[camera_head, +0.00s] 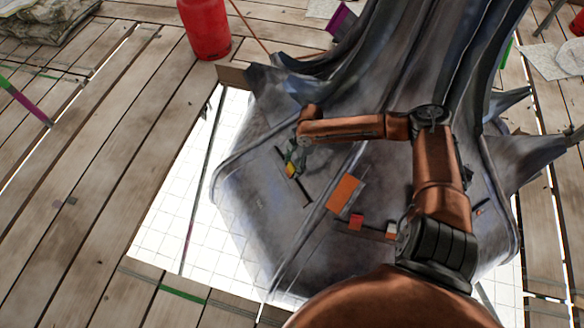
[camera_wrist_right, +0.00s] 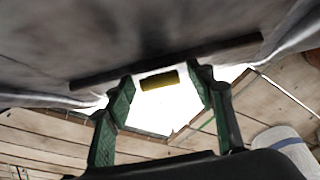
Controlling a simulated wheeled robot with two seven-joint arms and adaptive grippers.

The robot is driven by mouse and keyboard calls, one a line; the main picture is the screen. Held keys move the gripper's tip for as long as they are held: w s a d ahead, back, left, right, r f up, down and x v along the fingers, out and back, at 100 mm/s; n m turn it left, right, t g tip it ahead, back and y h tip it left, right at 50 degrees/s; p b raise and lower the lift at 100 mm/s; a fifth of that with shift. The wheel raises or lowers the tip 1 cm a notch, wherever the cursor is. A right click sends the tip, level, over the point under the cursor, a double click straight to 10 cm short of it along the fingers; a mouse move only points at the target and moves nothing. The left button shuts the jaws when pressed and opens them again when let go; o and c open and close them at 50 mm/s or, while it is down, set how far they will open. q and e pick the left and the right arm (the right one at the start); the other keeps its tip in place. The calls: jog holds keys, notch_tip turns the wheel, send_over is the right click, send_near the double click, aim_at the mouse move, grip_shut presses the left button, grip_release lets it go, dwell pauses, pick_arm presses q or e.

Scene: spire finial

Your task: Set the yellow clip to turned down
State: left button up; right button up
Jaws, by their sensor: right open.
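The yellow clip (camera_head: 290,170) is a small block on the sloping grey metal of the spire base, at a thin dark bar (camera_head: 305,191). In the right wrist view the yellow clip (camera_wrist_right: 159,80) lies lengthwise across the picture, just below the dark bar (camera_wrist_right: 225,50). My right gripper (camera_head: 294,161) is at the clip and partly covers it in the head view. In the wrist view its two green fingers (camera_wrist_right: 162,77) stand open, one on each side of the clip, with gaps showing. My left gripper is not in view.
An orange plate (camera_head: 345,195), a red block (camera_head: 356,221) and a pale block (camera_head: 392,230) sit on the metal to the right. The grey spire (camera_head: 390,50) rises behind my right arm. A red cylinder (camera_head: 205,27) stands on the plank floor (camera_head: 90,130).

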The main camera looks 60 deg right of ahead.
aim_at(292, 166)
jog(key=v, duration=1)
jog(key=shift+r, duration=0.1)
